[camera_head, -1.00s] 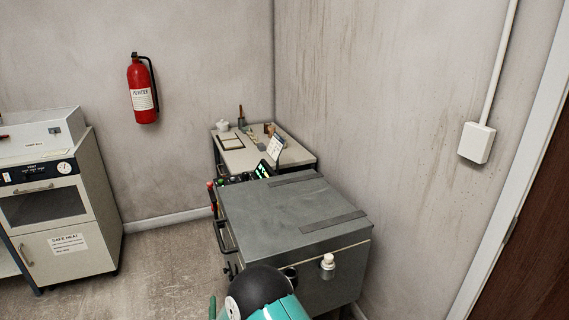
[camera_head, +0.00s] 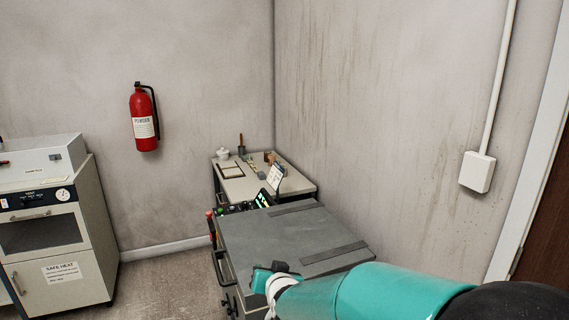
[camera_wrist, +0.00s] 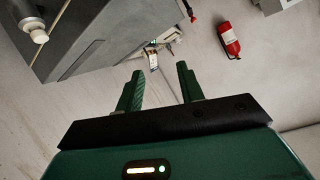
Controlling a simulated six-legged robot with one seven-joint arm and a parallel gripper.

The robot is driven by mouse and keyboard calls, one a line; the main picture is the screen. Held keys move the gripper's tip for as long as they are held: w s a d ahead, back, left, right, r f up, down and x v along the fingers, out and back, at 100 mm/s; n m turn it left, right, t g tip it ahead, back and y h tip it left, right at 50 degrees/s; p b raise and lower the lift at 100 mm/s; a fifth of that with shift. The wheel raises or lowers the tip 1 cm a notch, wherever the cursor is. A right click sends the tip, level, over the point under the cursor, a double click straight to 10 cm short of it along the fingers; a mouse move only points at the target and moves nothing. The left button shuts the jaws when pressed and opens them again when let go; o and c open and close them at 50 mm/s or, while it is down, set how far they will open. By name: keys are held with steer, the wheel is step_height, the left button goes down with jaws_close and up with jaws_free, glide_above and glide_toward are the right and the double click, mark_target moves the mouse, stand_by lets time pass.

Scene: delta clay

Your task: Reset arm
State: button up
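My gripper (camera_wrist: 160,88) shows in the wrist view with its two green fingers spread apart and nothing between them. In the head view my teal arm reaches in from the lower right, and the gripper end (camera_head: 268,276) is in front of the grey-topped cabinet (camera_head: 290,238), partly covering its near side. The cabinet also shows at the upper left of the wrist view (camera_wrist: 100,35), apart from the fingers.
A small table (camera_head: 240,188) with a tray and small items stands behind the cabinet in the corner. A red fire extinguisher (camera_head: 144,118) hangs on the wall. A white oven unit (camera_head: 45,235) stands at the left. Floor between them is clear.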

steer(key=s+d+r+g+h, duration=0.1)
steer(key=s+d+r+g, duration=0.1)
steer(key=s+d, duration=0.4)
steer(key=s+d+r+g+h, duration=0.1)
steer(key=s+d+r+g, duration=0.1)
steer(key=s+d, duration=0.5)
steer(key=s+d+r+g+h, duration=0.1)
steer(key=s+d, duration=0.5)
steer(key=s, duration=1)
steer(key=shift+d+r+n+g+h, duration=0.15)
steer(key=shift+r+n+g+h, duration=0.2)
steer(key=shift+r+g, duration=0.5)
steer(key=shift+f, duration=0.15)
